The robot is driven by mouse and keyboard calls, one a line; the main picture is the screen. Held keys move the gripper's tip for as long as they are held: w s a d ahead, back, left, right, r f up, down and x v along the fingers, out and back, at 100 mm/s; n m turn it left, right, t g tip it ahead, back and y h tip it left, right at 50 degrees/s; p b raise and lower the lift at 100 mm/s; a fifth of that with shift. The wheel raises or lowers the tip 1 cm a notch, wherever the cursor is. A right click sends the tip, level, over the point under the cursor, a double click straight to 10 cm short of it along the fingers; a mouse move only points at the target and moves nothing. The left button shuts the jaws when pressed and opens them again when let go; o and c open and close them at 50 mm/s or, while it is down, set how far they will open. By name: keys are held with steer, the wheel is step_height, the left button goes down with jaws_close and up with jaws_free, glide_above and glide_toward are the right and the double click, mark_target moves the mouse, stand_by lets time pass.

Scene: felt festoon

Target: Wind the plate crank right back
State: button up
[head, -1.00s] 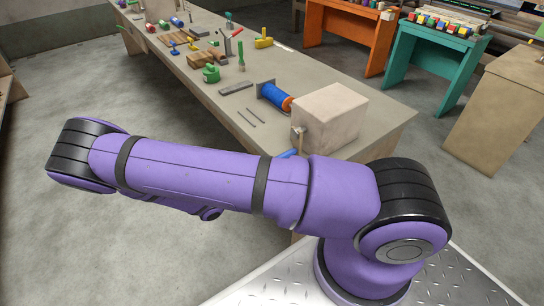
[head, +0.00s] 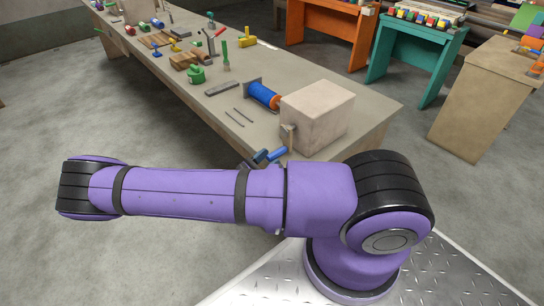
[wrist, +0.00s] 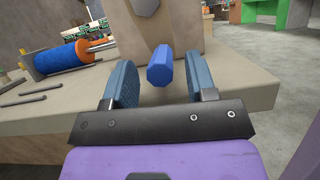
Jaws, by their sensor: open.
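The plate crank has a blue, faceted handle (head: 277,154) on a grey crank arm (head: 289,136) at the near face of a beige box-shaped housing (head: 317,115). In the wrist view the blue handle (wrist: 159,67) points toward me, with a grey hub plate (wrist: 146,6) above it on the housing. My gripper (wrist: 161,84) is open, its blue pads either side of the handle with gaps on both sides. I cannot tell how deep the handle reaches between them. In the head view my gripper (head: 259,158) is partly hidden behind my purple arm.
Two thin rods and a grey bar (head: 222,88) lie left on the workbench (head: 370,118). Green, red and yellow tools lie farther back. Orange and teal benches stand behind; the floor between is clear.

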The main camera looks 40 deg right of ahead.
steer(key=shift+x, duration=0.85)
jaws_close()
